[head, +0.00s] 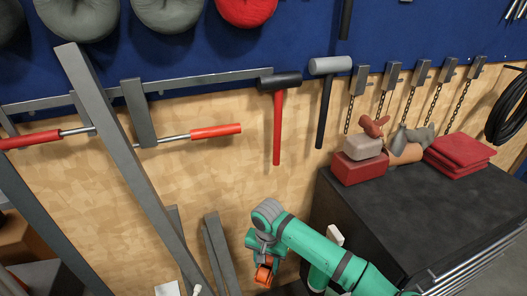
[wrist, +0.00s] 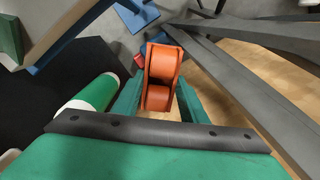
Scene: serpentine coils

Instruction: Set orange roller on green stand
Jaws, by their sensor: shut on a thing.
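The orange roller (wrist: 162,64) is between the two green fingers of my gripper (wrist: 160,92) in the wrist view, with its far end sticking out past them. My gripper is shut on it. In the head view the orange roller (head: 263,274) shows below my gripper (head: 262,262), at the bottom centre, held in front of the wooden wall. I cannot make out the green stand for sure. A green piece (wrist: 9,40) is cut off at the top left of the wrist view, and I cannot tell what it is.
A dark cabinet (head: 420,200) stands right of my arm, with a red brick (head: 360,168) and red cloths (head: 460,150) on top. Grey beams (head: 125,150) lean at the left. Grey bars (wrist: 245,85) run close to the roller's right in the wrist view. Hammers (head: 278,115) hang behind.

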